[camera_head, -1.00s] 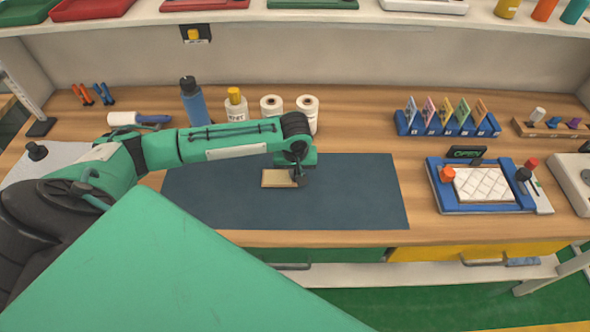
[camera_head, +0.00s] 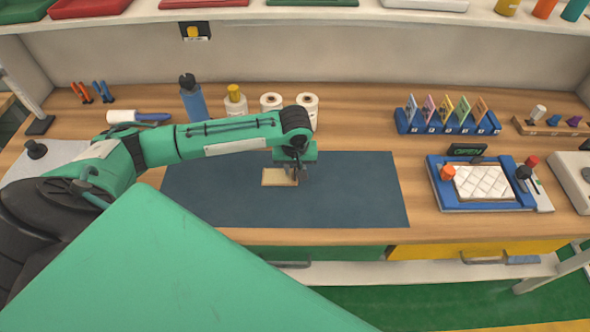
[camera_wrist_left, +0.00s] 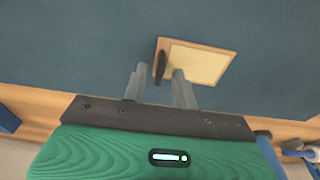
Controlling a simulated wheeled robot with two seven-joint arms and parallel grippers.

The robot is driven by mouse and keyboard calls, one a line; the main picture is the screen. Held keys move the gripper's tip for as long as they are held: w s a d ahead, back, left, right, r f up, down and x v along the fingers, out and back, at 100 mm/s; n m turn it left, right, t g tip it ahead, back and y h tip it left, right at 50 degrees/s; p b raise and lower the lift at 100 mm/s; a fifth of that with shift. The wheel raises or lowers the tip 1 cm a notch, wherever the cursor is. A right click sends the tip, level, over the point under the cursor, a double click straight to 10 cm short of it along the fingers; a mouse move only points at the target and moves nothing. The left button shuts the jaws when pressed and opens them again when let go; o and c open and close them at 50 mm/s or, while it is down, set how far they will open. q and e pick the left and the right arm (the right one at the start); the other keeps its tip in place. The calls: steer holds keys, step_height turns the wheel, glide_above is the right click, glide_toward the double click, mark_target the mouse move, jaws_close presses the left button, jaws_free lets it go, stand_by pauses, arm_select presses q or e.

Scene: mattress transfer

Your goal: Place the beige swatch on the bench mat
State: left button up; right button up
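The beige swatch (camera_head: 275,178) lies flat on the dark blue bench mat (camera_head: 350,195). It shows in the left wrist view as a square with a tan border (camera_wrist_left: 205,65), and a dark upright piece stands at its left edge. My left gripper (camera_head: 294,179) is over the mat at the swatch's right end. In the left wrist view its two fingers (camera_wrist_left: 158,76) are apart with nothing clearly held between them. The swatch lies beyond the fingertips, mostly off to the right. Contact between fingers and swatch cannot be told. My right gripper is not in view.
A blue bottle (camera_head: 193,103), a yellow-capped bottle (camera_head: 236,104) and two white rolls stand behind the mat. A blue rack (camera_head: 448,125) of colored cards and a blue tray (camera_head: 525,178) with a quilted white pad are at the right. The mat's right half is clear.

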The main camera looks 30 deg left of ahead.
arm_select(q)
step_height(320, 180, up, 10)
steer(key=s+b, duration=0.1)
steer(key=shift+s+d+r, duration=0.2)
steer(key=shift+d+r, duration=0.05)
steer(key=shift+d, duration=0.2)
steer(key=shift+f, duration=0.1)
